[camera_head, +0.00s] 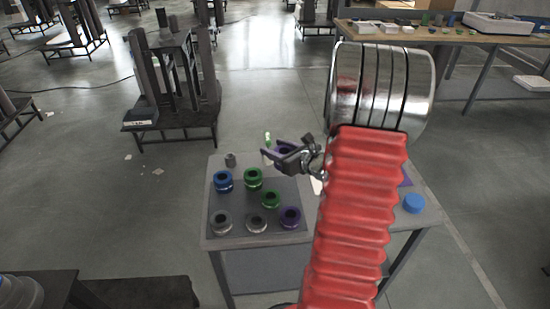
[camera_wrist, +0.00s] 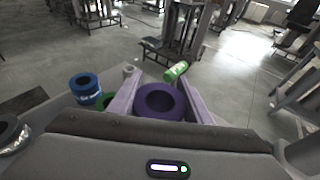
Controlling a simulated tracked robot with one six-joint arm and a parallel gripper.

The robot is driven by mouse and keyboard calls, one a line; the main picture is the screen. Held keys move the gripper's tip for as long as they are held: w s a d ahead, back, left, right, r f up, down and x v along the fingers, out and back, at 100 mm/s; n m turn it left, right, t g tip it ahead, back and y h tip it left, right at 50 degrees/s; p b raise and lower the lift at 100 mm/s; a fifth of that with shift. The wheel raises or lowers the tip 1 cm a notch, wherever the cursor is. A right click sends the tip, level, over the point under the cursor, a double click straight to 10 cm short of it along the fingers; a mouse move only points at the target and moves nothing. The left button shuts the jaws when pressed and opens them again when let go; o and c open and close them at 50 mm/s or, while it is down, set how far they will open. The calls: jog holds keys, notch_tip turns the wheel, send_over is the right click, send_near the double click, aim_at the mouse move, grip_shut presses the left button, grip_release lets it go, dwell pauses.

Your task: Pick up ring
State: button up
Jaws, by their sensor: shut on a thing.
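My gripper (camera_head: 271,153) is above the back of the small grey table, at the end of my red-sleeved arm. In the wrist view its two pale purple fingers (camera_wrist: 158,84) are closed on a dark purple ring (camera_wrist: 160,102), which sits between them with its hole facing the camera. On the table in the head view stand a blue ring (camera_head: 223,186), two green rings (camera_head: 253,184), two grey rings (camera_head: 220,228) and another purple ring (camera_head: 290,223). A green ring in the wrist view is partly hidden by the left finger.
A small grey cylinder (camera_head: 231,160) stands at the table's back edge. A green-and-white cylinder (camera_head: 267,139) shows just beyond my gripper. A blue round object (camera_head: 413,204) lies at the right of the table (camera_head: 213,244). My arm hides part of the tabletop. A dark column stand (camera_head: 168,123) is behind.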

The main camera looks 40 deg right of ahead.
jog(key=shift+r, duration=0.8)
dwell(0.9)
jog(key=w+a+r+n+y, duration=0.1)
jog(key=w+a+r, duration=0.2)
jog(key=a, duration=0.8)
jog(key=w+a+r+n+y, duration=0.1)
jog(key=w+a+r, duration=0.3)
jog(key=a, duration=0.7)
jog(key=w+a+r+n+y, duration=0.1)
jog(key=w+a+r+y, duration=0.1)
jog(key=w+a, duration=0.4)
jog(key=a+r, duration=0.1)
jog(key=a, duration=0.4)
jog(key=shift+w+a+r+n+g, duration=0.15)
jog(key=shift+a+r+n+g, duration=0.05)
jog(key=shift+r+n+g, duration=0.1)
jog(key=shift+f, duration=0.1)
